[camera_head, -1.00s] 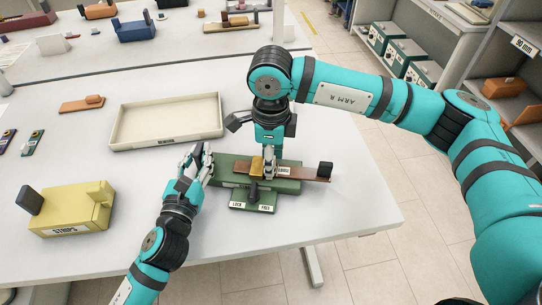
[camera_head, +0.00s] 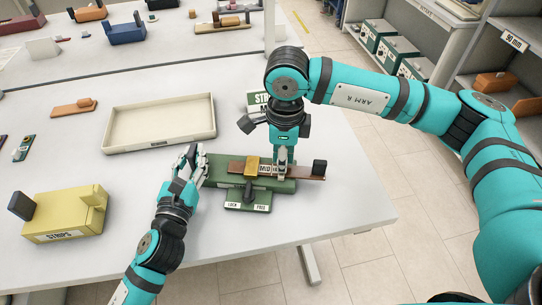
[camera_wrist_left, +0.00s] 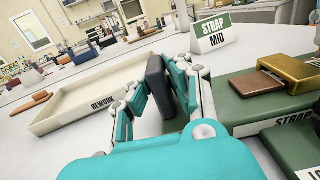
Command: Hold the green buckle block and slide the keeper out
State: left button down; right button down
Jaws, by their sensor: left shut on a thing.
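The green buckle block (camera_head: 222,178) lies near the table's front edge. A gold frame (camera_head: 252,167) stands on it around a brown strap (camera_head: 302,171); I cannot tell which part is the keeper. A black block (camera_head: 319,168) sits at the strap's right end. My left gripper (camera_head: 194,156) is at the block's left end. In the left wrist view its fingers (camera_wrist_left: 158,88) are shut on an upright dark grip (camera_wrist_left: 156,75) beside the green block. My right gripper (camera_head: 283,161) points down at the strap, right of the gold frame; its finger gap is unclear.
A small lever sits between LOCK and FREE labels on a green plate (camera_head: 247,206). An empty cream tray (camera_head: 160,143) lies behind on the left, a yellow STRIPS block (camera_head: 60,216) front left. A STRAP MID sign (camera_wrist_left: 217,34) stands behind the block.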

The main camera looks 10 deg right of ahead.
pick_arm(q)
jog(key=shift+a, duration=0.15)
pick_arm(e)
jog(key=c, duration=1.3)
grip_release()
jog(key=shift+a, duration=0.1)
jog(key=shift+r, duration=0.1)
notch_tip(320, 180, up, 12)
jog(key=shift+f, duration=0.1)
pick_arm(q)
jog(key=c, duration=1.2)
grip_release()
